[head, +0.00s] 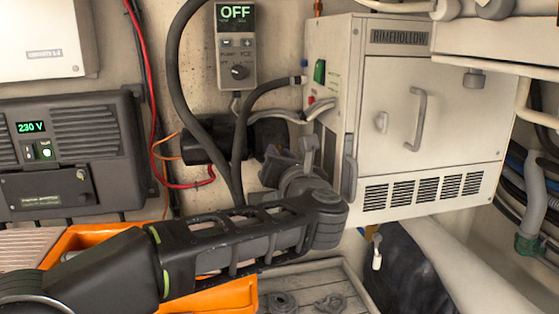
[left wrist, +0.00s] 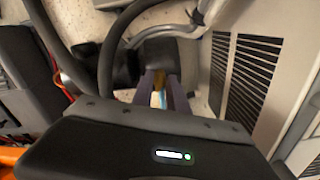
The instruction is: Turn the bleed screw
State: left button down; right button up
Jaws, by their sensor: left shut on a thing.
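My left gripper (head: 272,160) is in front of the wall beside the left side of the white RIMEHOLLOW unit (head: 440,120), just below a black cylindrical body (head: 270,132). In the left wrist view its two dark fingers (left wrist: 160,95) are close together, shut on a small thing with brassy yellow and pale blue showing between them. The fingers point towards the black body (left wrist: 158,62). I cannot make out a bleed screw for certain; the fingers hide most of what they hold. My right gripper is in neither view.
A control box (head: 236,45) reading OFF hangs on the wall. Dark hoses (head: 180,75) run close to the gripper. A black 230 V unit (head: 70,150) is at left. An orange bin (head: 235,293) lies beneath my arm, beside a grey tray (head: 345,275).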

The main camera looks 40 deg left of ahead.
pick_arm(q)
jog(key=shift+f+m+p, duration=0.2)
jog(key=shift+m+p, duration=1.2)
jog(key=shift+m, duration=6.6)
jog(key=shift+f+m+p, duration=0.2)
jog(key=shift+m+p, duration=1.15)
jog(key=shift+m, duration=6.65)
jog(key=c, duration=1.3)
grip_release()
